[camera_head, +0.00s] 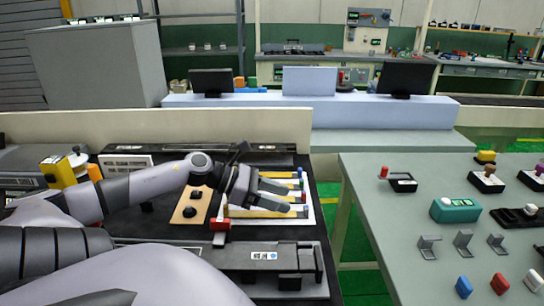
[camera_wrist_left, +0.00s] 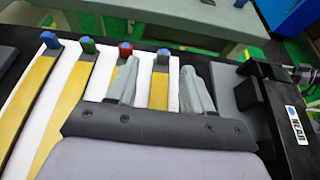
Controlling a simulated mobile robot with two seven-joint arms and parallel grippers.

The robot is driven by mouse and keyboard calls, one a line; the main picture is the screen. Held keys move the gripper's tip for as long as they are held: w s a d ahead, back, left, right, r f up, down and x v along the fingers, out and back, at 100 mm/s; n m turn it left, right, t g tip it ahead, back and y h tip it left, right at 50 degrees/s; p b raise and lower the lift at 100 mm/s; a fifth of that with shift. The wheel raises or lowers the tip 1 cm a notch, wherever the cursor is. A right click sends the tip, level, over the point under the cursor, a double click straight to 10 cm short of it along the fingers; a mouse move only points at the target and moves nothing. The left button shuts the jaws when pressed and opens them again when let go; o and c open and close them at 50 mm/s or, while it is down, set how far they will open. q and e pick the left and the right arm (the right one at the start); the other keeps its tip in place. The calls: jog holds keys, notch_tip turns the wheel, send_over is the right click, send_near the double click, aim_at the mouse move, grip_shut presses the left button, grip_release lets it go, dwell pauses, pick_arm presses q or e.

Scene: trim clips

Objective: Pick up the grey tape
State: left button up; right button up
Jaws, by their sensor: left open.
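I cannot pick out a grey tape for sure in either view. My left gripper (camera_head: 288,198) is open over a white board (camera_head: 312,214) with several yellow strips, each with a coloured end cap. In the left wrist view, the left gripper (camera_wrist_left: 160,82) has its fingers apart, on either side of a yellow strip with a blue cap (camera_wrist_left: 162,57). A flat grey piece (camera_wrist_left: 228,98) lies right of the board. My right gripper is not in view.
A black device with a white label (camera_head: 268,258) lies in front of the board. A wooden panel with black knobs (camera_head: 192,207) and a red block (camera_head: 220,226) are close by. A grey table (camera_head: 400,238) with small parts stands at right, across a gap.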

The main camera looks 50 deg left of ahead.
aim_at(300, 214)
pick_arm(q)
jog(key=shift+d+b+x, duration=0.25)
jog(key=shift+b+x, duration=0.05)
jog(key=shift+x, duration=2.55)
jog(key=shift+s+d, duration=0.1)
grip_shut()
